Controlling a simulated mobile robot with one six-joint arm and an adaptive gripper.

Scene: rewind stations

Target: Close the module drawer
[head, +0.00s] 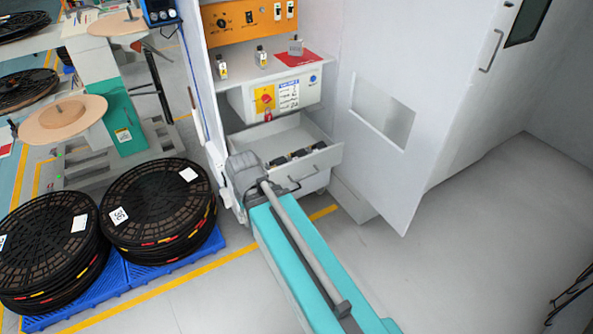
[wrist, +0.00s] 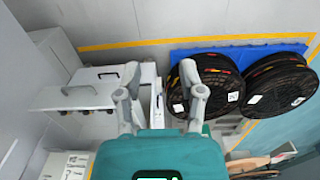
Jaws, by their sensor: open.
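The module drawer (head: 318,158) is pulled out from the white cabinet, below the box with the red-and-yellow switch. In the head view my arm's joints mostly hide the gripper.
The cabinet door (head: 385,110) stands open to the right of the drawer. Black reels (head: 158,208) are stacked on blue pallets (head: 185,250) at the left. A red padlock (head: 267,116) hangs above the drawer.

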